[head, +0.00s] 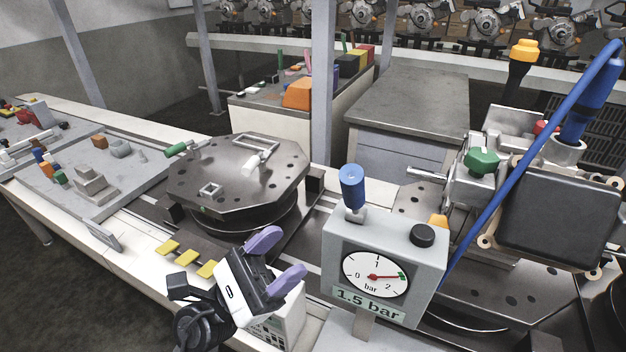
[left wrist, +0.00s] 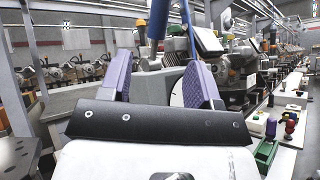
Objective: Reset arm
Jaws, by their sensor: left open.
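My left gripper (head: 276,260) is at the lower middle of the head view, left of the pressure gauge box. Its two purple fingers are apart with nothing between them. In the left wrist view the open gripper (left wrist: 160,85) points level toward the grey box and blue handle beyond. My right gripper is not in view.
The gauge box (head: 385,265) reads about 1.5 bar and has a blue handle (head: 352,187) on top. A blue hose (head: 530,165) arcs at the right.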

